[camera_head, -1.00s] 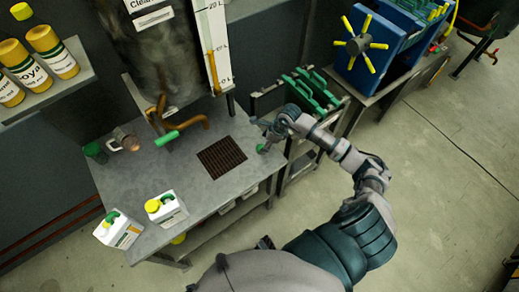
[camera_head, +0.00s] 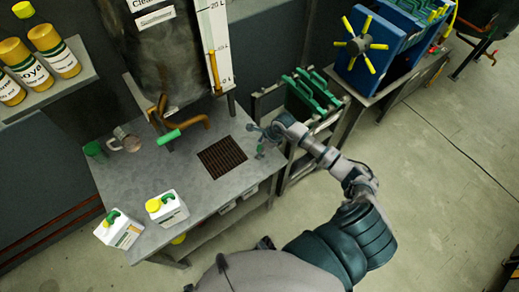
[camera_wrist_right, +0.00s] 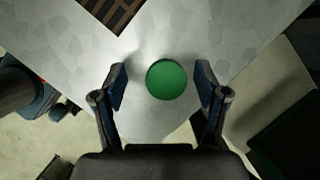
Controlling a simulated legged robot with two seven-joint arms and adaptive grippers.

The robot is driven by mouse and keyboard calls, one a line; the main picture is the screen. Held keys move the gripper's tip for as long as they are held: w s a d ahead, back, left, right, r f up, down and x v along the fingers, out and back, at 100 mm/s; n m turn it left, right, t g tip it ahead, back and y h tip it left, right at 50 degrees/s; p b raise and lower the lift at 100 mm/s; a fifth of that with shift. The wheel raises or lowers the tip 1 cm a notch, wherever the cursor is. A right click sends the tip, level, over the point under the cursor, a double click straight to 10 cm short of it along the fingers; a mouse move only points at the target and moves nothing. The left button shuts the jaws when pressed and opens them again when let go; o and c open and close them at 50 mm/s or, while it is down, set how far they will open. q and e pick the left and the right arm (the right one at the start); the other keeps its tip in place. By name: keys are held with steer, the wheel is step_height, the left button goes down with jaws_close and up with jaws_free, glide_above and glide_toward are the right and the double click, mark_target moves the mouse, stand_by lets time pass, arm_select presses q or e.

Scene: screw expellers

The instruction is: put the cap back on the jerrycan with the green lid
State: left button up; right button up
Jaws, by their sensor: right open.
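The green cap (camera_head: 260,149) lies on the right edge area of the grey metal table. In the right wrist view the round green cap (camera_wrist_right: 166,79) lies between the two fingers of my right gripper (camera_wrist_right: 160,84), with a gap on both sides. My right gripper (camera_head: 263,136) is open and just above the cap in the head view. A white jerrycan (camera_head: 118,232) with a green handle stands at the table's front left; no lid clearly shows on it. Beside it stands a white jerrycan (camera_head: 168,210) with a yellow cap. My left gripper is not in view.
The metal table (camera_head: 195,175) has a dark grate (camera_head: 222,157) in its middle, left of my right gripper. A metal mug (camera_head: 128,142) and a green cup (camera_head: 94,149) stand at the back left.

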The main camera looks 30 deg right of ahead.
mark_target(260, 149)
steer(key=shift+d, duration=0.15)
steer(key=shift+d+f, duration=0.15)
steer(key=shift+d, duration=0.15)
steer(key=shift+c, duration=1.4)
steer(key=shift+d+f, duration=0.15)
steer(key=shift+d, duration=0.25)
steer(key=c, duration=0.5)
steer(key=shift+d, duration=0.1)
steer(key=shift+c, duration=0.2)
steer(key=shift+a, duration=0.55)
steer(key=shift+a+r, duration=0.15)
steer(key=shift+r, duration=0.55)
steer(key=v, duration=0.2)
steer(key=shift+s+r, duration=0.2)
steer(key=shift+r, duration=0.05)
steer(key=s, duration=0.6)
steer(key=shift+s+a+r, duration=0.2)
steer(key=shift+a, duration=0.05)
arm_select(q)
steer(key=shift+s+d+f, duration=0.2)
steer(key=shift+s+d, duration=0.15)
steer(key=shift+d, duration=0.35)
arm_select(e)
steer(key=s+a+r, duration=0.1)
steer(key=s+a, duration=0.1)
steer(key=s, duration=0.6)
steer(key=shift+s, duration=0.3)
